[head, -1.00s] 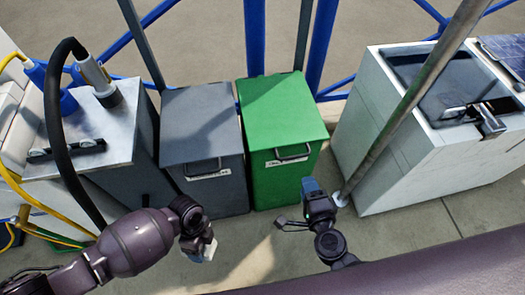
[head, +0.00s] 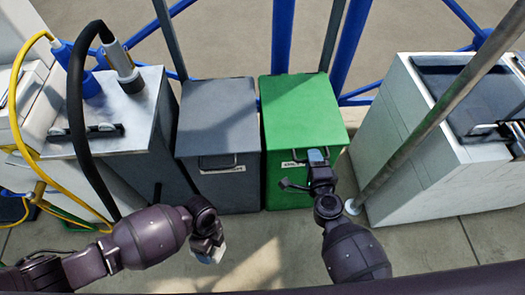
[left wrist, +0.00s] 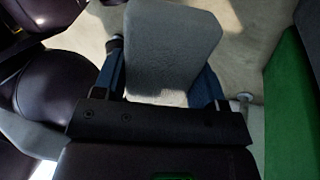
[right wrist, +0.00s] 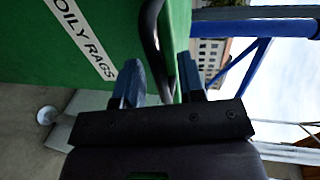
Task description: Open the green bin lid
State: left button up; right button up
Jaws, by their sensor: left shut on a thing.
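The green bin (head: 300,108) stands upright with its flat lid down. A dark handle (right wrist: 150,35) is on its front, above a white label (right wrist: 82,35) reading "OILY RAGS" in the right wrist view. My right gripper (head: 318,160) is at the front of the green bin by the handle. Its fingers (right wrist: 160,82) are apart, with the handle bar showing between them; I cannot tell whether they touch it. My left gripper (head: 210,250) hangs low in front of the grey bin, shut on a grey block with rounded corners (left wrist: 170,45).
A grey bin (head: 218,120) with its lid down stands left of the green one. A metal-topped cabinet (head: 140,105) with hoses is further left. A slanted metal pole (head: 420,130) and a white cabinet (head: 400,130) are at right. Blue rails run behind. The floor in front is clear.

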jog(key=shift+w, duration=0.25)
grip_shut()
